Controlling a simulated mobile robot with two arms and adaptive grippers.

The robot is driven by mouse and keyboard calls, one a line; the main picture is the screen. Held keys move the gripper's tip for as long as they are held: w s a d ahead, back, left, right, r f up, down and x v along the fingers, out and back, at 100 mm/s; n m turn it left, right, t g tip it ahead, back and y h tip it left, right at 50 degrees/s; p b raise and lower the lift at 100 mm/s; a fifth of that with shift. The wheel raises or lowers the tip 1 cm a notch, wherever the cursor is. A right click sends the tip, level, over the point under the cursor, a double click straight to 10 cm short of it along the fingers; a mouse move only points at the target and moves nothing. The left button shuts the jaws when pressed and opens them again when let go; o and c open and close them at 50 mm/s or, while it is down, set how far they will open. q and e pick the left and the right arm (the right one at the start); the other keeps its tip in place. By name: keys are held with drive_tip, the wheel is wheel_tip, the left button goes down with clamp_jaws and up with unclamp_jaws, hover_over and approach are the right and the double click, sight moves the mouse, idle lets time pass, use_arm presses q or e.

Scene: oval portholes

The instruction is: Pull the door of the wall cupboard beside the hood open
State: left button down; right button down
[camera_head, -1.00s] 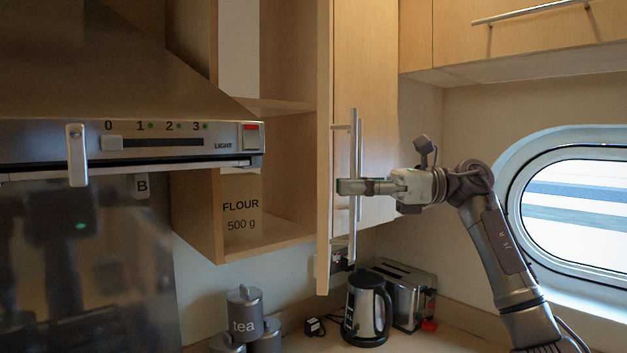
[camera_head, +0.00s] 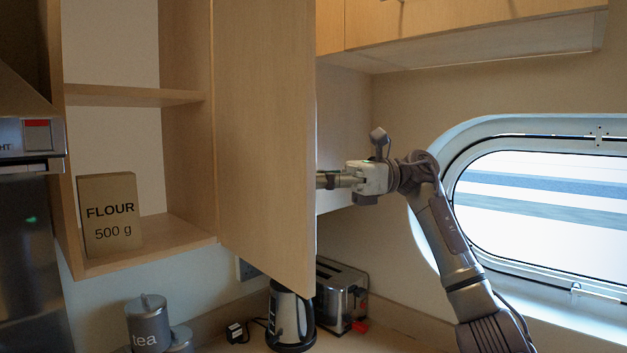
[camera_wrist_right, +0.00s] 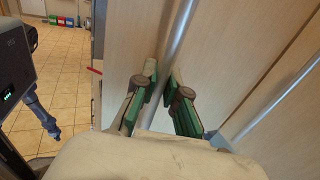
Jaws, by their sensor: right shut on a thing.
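The wall cupboard (camera_head: 185,150) beside the hood stands open, with its shelves in plain view. Its pale wooden door (camera_head: 265,140) is swung well out, inner face toward me in the head view. My right gripper (camera_head: 338,180) is at the door's free edge, its fingertips hidden behind the door there. In the right wrist view my right gripper (camera_wrist_right: 163,74) is shut on the door's metal bar handle (camera_wrist_right: 180,40), with a green-padded finger on each side of the bar. My left gripper is not in view.
A flour packet (camera_head: 110,215) stands on the cupboard's lower shelf. The hood (camera_head: 30,135) is at the left. Below are a tea canister (camera_head: 148,325), a kettle (camera_head: 291,318) and a toaster (camera_head: 342,290). An oval porthole (camera_head: 550,200) is at the right.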

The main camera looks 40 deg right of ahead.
drive_tip(key=shift+w+d, duration=0.1)
drive_tip(key=shift+d, duration=0.1)
idle(0.3)
drive_tip(key=c, duration=1.2)
unclamp_jaws()
drive_tip(key=shift+d, duration=0.1)
drive_tip(key=v, duration=1.2)
